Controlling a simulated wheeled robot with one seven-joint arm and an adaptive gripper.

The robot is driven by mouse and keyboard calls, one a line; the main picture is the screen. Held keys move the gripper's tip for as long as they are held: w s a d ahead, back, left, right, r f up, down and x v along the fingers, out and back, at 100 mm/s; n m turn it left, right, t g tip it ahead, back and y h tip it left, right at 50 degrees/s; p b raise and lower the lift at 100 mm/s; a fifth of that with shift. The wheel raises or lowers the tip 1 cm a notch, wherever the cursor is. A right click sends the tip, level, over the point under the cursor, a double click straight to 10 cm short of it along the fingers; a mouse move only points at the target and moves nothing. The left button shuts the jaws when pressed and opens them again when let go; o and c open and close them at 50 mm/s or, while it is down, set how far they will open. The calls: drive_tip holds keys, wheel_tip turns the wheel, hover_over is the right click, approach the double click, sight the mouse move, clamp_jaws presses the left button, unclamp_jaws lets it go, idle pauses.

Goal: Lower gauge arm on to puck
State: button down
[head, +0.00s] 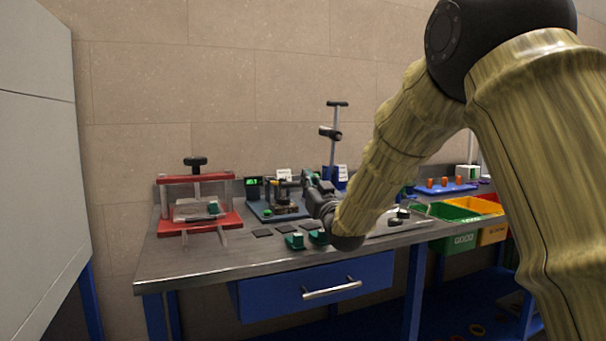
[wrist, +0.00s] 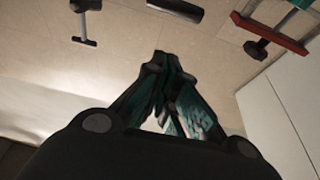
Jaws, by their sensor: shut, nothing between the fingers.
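The gauge stand (head: 285,193), with a dark frame and brass-coloured parts, sits on a blue base plate (head: 262,216) near the middle of the bench in the head view. Its gauge arm and any puck under it are too small to tell apart. My gripper (head: 306,174) is just right of the stand, at or above its top; I cannot tell whether it touches it. In the wrist view, my gripper's fingers (wrist: 160,58) are shut together with nothing between them. The stand cannot be made out in the wrist view.
A red-framed press (head: 196,227) stands at the left. Dark flat pads (head: 262,233) and green-based pieces (head: 294,241) lie in front. A tall post (head: 335,140) rises behind. Green (head: 455,242) and orange bins hang at the right.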

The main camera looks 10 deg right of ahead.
drive_tip(key=shift+v, duration=0.9)
